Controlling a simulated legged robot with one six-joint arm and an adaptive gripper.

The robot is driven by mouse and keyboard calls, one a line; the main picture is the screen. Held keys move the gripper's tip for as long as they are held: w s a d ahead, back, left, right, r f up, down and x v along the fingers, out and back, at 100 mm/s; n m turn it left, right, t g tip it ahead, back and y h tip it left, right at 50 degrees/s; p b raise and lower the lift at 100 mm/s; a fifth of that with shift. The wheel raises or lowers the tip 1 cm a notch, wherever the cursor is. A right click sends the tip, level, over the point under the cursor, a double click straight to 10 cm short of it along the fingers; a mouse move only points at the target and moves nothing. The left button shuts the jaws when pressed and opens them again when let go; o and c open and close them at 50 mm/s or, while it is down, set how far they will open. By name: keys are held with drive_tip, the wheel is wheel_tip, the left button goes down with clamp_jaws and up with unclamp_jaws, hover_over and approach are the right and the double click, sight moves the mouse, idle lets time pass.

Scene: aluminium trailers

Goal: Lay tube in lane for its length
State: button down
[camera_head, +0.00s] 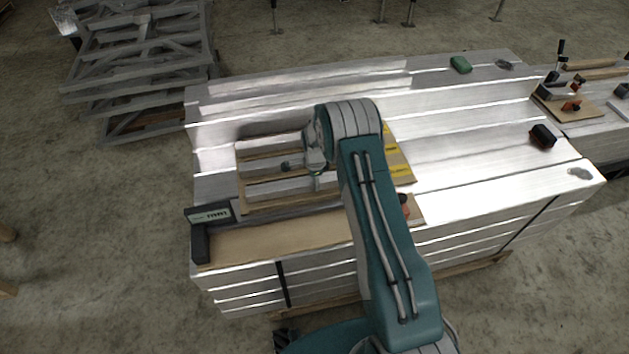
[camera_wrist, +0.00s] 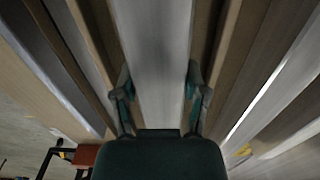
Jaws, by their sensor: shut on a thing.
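The tube (camera_wrist: 160,45) is a pale, flat-sided metal length running away from my gripper (camera_wrist: 160,95) in the wrist view. My gripper is shut on it, one finger on each side. Wooden strips with grooves between them run on both sides of the tube, roughly parallel to it. In the head view the slatted wooden rack (camera_head: 262,208) lies on the metal stack, with yellow labels (camera_head: 400,171) at its right end. My arm covers part of the rack there. Whether the tube rests on a lane's floor or hangs above it, I cannot tell.
A plain board (camera_head: 285,242) lies in front of the rack, with a black and grey square-shaped tool (camera_head: 208,216) at its left end. An orange and black item (camera_head: 404,204) sits near its right end. A black tool (camera_head: 542,135) and green item (camera_head: 460,64) lie farther right.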

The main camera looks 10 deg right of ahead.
drive_tip(key=shift+a, duration=0.3)
drive_tip(key=shift+c, duration=0.6)
unclamp_jaws()
drive_tip(key=shift+a, duration=0.25)
drive_tip(key=shift+d, duration=0.1)
drive_tip(key=shift+d, duration=0.2)
